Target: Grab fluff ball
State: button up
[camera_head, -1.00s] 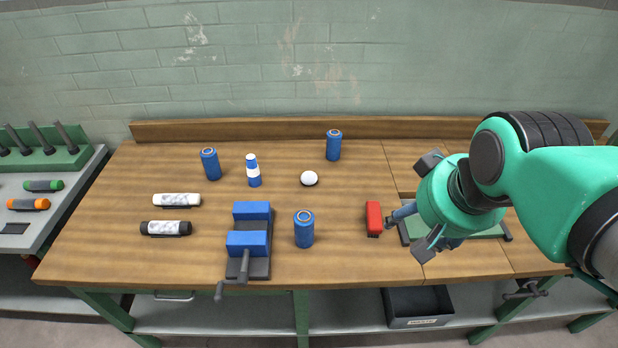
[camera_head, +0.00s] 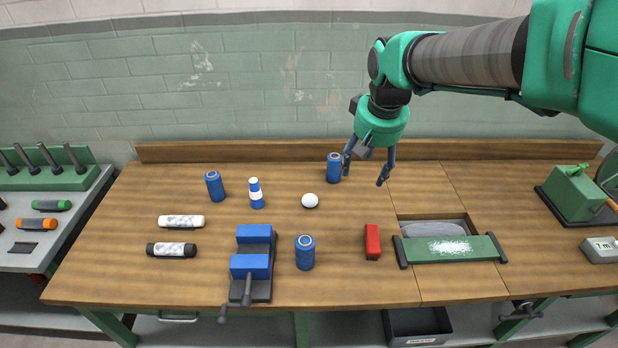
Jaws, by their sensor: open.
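A small round white ball (camera_head: 310,201), the likely fluff ball, sits on the wooden workbench (camera_head: 350,286) near its middle.
A blue vise (camera_head: 252,265), blue cans (camera_head: 305,253) (camera_head: 215,186) and a blue-and-white bottle (camera_head: 256,194) stand around the ball. The bench right around the ball is clear.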

jog(key=w+a+f+n+g+p, duration=0.1)
jog(key=w+a+f+p, duration=0.15)
jog(key=w, duration=0.45)
jog(key=w+a+f+p, duration=0.1)
jog(key=w+a+f, duration=0.25)
jog(key=w, duration=0.25)
jog(key=n+g+p, duration=0.1)
jog(key=g+p, duration=0.1)
jog(key=p, duration=0.1)
send_over(310, 196)
notch_tip(310, 196, down, 14)
jog(key=shift+f, duration=0.15)
jog(key=shift+d+f, duration=0.1)
jog(key=shift+f+b, duration=0.5)
jog(key=shift+f, duration=3.75)
jog(key=shift+s+f+b, duration=0.15)
jog(key=shift+f+b, duration=0.2)
jog(key=shift+f, duration=2.25)
jog(key=shift+c, duration=0.5)
